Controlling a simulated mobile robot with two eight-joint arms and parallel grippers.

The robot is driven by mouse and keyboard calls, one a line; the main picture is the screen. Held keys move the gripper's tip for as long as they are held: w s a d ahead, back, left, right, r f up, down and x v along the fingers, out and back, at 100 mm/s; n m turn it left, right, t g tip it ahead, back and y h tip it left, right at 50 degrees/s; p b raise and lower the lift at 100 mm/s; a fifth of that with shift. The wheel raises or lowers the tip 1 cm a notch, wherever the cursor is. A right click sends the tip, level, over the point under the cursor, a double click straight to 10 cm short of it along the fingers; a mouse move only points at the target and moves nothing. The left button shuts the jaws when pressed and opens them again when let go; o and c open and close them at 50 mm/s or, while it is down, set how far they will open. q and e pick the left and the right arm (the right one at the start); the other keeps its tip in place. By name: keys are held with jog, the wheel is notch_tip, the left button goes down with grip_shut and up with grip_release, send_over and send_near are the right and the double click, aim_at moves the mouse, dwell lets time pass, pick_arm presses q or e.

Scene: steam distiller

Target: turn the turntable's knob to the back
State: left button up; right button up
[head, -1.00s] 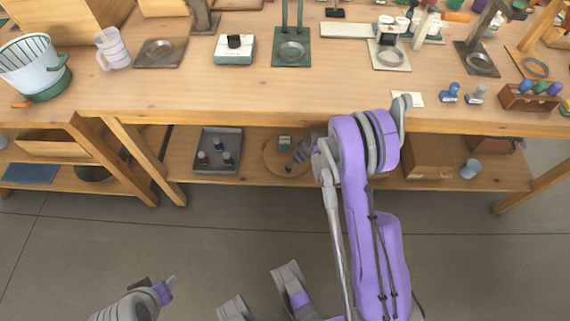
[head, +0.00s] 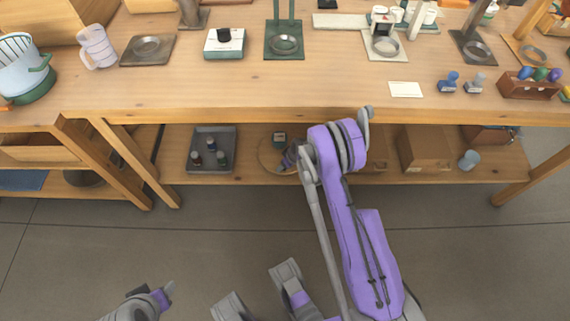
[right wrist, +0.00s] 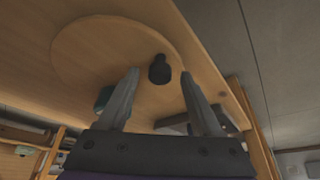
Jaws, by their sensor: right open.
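The turntable (head: 264,160) is a round wooden disc on the lower shelf under the bench; it fills the upper part of the right wrist view (right wrist: 90,50). A dark upright knob (right wrist: 159,70) stands near its edge in the right wrist view. In the head view I cannot make out the knob behind my right gripper (head: 289,158). In the right wrist view my right gripper (right wrist: 159,78) is open, with the knob between its fingertips and a gap on both sides. My left gripper (head: 168,290) is low at the left, away from the shelf; its jaws are unclear.
A grey tray with small bottles (head: 199,134) stands left on the shelf. A cardboard box (head: 425,150) stands right. The bench top (head: 250,90) overhangs the shelf.

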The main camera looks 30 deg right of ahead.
jog(key=shift+c, duration=0.2)
grip_shut()
dwell(1.2)
